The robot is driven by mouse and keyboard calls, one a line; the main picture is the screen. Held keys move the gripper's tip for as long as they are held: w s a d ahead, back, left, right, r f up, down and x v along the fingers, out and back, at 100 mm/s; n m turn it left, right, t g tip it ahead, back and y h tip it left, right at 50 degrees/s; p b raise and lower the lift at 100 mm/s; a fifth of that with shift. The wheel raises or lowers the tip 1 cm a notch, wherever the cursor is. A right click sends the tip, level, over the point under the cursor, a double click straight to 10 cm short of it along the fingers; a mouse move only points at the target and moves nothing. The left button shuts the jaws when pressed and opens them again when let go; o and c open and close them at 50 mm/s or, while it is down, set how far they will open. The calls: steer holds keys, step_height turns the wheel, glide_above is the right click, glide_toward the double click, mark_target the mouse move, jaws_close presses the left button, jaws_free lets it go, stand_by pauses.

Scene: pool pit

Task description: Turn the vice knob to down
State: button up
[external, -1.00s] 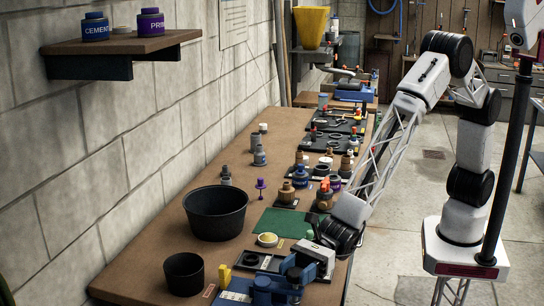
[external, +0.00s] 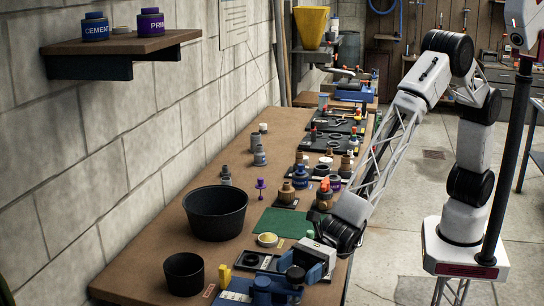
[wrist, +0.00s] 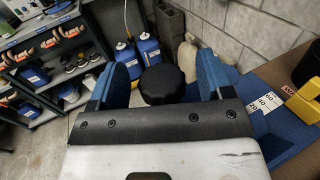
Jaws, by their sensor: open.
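The blue vice (external: 262,290) stands at the near end of the workbench, partly behind my gripper. Its dark round knob (external: 295,273) shows at the near right of the bench. In the wrist view the black knob (wrist: 162,86) sits between the two blue fingers of my gripper (wrist: 163,72). The fingers are open, with a visible gap on each side of the knob. In the external view my gripper (external: 311,262) is low over the vice end of the bench. The knob's marking and direction cannot be made out.
A small black bucket (external: 184,274) and a larger black tub (external: 216,213) stand to the left. A yellow block (external: 225,276) is beside the vice. A green mat (external: 280,222) and several fittings lie farther back. The wall runs along the bench's left side.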

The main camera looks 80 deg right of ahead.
steer(key=v, duration=0.7)
steer(key=shift+s+d, duration=0.1)
steer(key=shift+r, duration=0.1)
stand_by(0.4)
